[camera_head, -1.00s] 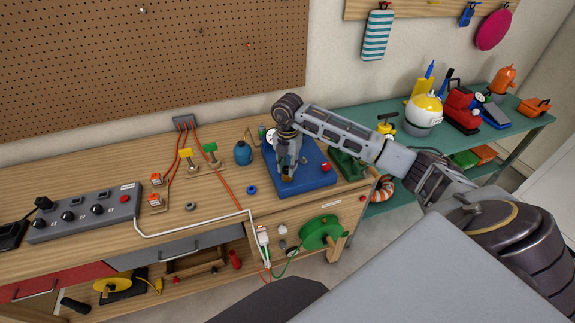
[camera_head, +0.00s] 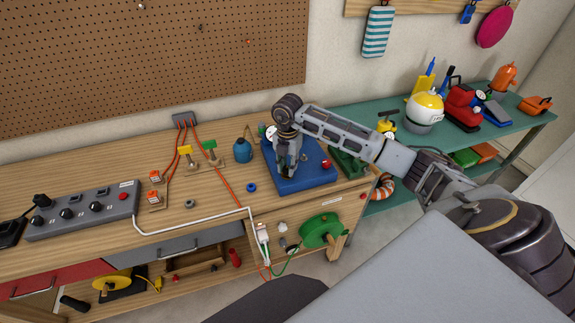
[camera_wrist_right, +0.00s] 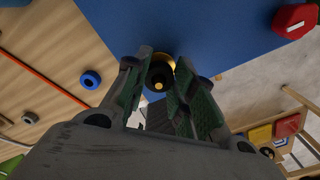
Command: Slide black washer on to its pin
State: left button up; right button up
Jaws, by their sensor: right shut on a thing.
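In the right wrist view, the black washer (camera_wrist_right: 158,76) is between the green-padded fingers of my right gripper (camera_wrist_right: 160,92), which is shut on it. A gold round part (camera_wrist_right: 160,57) shows just behind the washer, and a small gold spot shows at its centre. I cannot tell whether the washer is around the pin. In the head view, my right gripper (camera_head: 287,172) points down over the left part of the blue board (camera_head: 315,177) and hides the washer and pin. My left gripper is not in view.
A red knob (camera_head: 325,164) stands on the blue board. A blue washer (camera_head: 251,188) and a grey nut (camera_head: 190,203) lie on the wooden bench to the left. A blue flask (camera_head: 243,151) stands behind them. An orange cable (camera_head: 222,182) crosses the bench.

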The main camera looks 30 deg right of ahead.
jog(key=shift+f+b, duration=0.35)
jog(key=shift+f, duration=0.3)
jog(key=o, duration=0.8)
jog(key=shift+r, duration=0.1)
notch_tip(320, 180, up, 12)
dwell(0.7)
dwell(0.6)
jog(key=shift+a, duration=0.15)
